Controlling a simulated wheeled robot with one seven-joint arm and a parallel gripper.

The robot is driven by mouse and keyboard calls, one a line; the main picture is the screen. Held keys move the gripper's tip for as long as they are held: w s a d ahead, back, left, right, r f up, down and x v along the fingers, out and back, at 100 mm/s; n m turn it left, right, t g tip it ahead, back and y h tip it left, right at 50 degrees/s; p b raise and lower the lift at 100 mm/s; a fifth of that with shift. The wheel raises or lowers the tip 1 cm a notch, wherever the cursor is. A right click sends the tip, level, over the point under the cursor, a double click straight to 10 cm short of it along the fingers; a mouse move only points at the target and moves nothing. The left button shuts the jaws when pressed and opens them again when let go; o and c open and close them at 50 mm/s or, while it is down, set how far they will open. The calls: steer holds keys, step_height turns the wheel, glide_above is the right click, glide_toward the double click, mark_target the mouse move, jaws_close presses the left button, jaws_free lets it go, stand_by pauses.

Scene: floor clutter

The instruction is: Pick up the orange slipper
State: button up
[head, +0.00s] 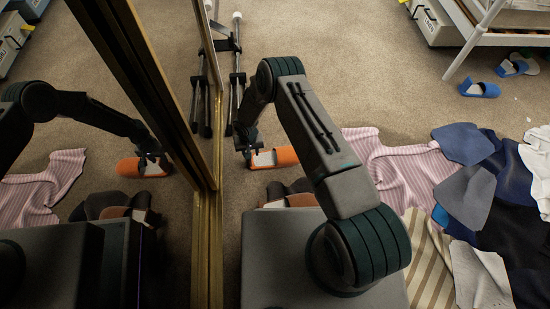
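The orange slipper (286,156) lies on the carpet close to the mirror, with a pale insole showing at its left end. My gripper (249,158) is small and dark in this view. It points down at the slipper's left end, touching it or just above it; I cannot tell which. Whether its fingers are apart or closed is not clear. The mirror also reflects the gripper over the slipper.
A gold-framed mirror (200,240) stands close on the left. Brown-and-orange footwear (300,199) lies nearer my base. A pink striped cloth (395,170) and other clothes cover the right floor. Blue slippers (480,90) lie by a white rack leg (470,45). Black-and-white poles (237,80) stand behind.

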steer(key=f+b, duration=0.1)
steer(key=f, duration=0.2)
steer(key=f+b, duration=0.1)
steer(key=f, duration=0.1)
steer(key=shift+a+b, duration=0.3)
steer(key=shift+b, duration=0.05)
jaws_close()
